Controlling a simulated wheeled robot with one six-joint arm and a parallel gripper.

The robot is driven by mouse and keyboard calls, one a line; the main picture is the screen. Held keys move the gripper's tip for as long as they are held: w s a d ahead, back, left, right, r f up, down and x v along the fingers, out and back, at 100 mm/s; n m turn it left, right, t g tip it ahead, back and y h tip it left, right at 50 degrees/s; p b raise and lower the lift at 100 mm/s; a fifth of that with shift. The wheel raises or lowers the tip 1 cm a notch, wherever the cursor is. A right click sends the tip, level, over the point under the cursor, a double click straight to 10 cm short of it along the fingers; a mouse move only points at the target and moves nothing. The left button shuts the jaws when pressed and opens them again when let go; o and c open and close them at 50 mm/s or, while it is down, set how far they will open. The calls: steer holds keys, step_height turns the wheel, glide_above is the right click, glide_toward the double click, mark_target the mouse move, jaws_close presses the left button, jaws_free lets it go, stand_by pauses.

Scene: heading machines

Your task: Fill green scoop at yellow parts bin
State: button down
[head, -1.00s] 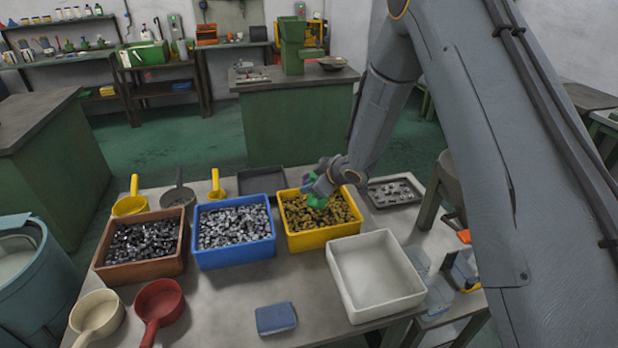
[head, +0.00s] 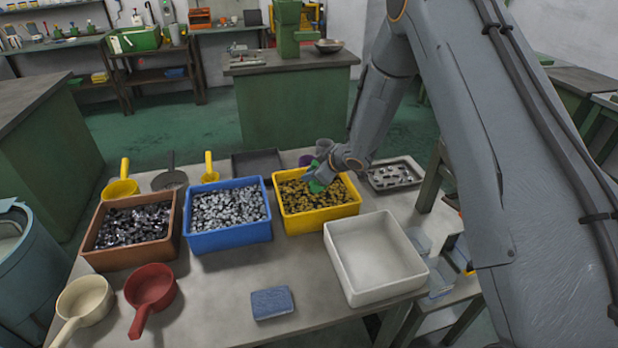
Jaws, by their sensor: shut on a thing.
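The yellow parts bin (head: 322,220) stands on the table, holding many small brass-coloured parts. The green scoop (head: 318,185) is at the bin's back right part, over or in the parts. My gripper (head: 328,172) is shut on the scoop, reaching down from the right. The fingers and much of the scoop are small and partly hidden, so I cannot tell whether parts lie in the scoop.
A blue bin (head: 228,238) and a brown bin (head: 130,256) of metal parts stand to the left. An empty white tray (head: 374,258) is at the front right. A dark tray (head: 258,160) lies behind.

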steer(key=shift+s+a+f+n+t+h+b, duration=0.25)
steer(key=shift+t+b, duration=0.4)
steer(key=shift+b, duration=1.5)
steer(key=shift+s+f+n+t+h+b, duration=0.3)
steer(key=shift+t+b, duration=0.35)
steer(key=shift+b, duration=1.45)
steer(key=t+b, duration=0.1)
steer(key=b, duration=0.1)
steer(key=n+t+b, duration=0.1)
steer(key=b, duration=0.2)
steer(key=shift+s+a+f, duration=0.1)
steer(key=shift+s+f, duration=0.2)
steer(key=shift+f, duration=0.05)
step_height(320, 180, up, 12)
steer(key=s+n+t+p, duration=0.1)
steer(key=s+t+p, duration=0.1)
steer(key=p, duration=0.1)
steer(key=shift+a+f+p, duration=0.15)
steer(key=shift+a+p, duration=0.2)
steer(key=shift+p, duration=0.05)
steer(key=shift+n, duration=0.25)
